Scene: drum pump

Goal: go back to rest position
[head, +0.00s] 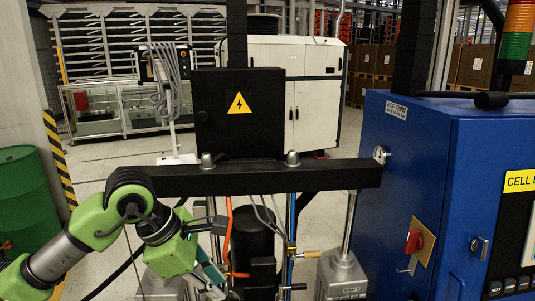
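My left arm comes in from the lower left with green joints. Its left gripper (219,251) has dark fingers spread apart, with nothing seen between them. It is below the black crossbeam (330,176), in front of or beside the pump assembly; the exact distance cannot be told. The pump assembly shows a black cylinder (253,246), an orange hose (229,240) and a brass-coloured fitting (308,254). Its lower part is cut off by the picture edge. My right gripper is not in the head view.
A blue cabinet (420,160) with a red switch (413,241) stands close on the right. A black electrical box (215,125) rises behind the crossbeam. A green drum (22,195) and a striped post (58,155) stand at left. Open floor shows at mid left.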

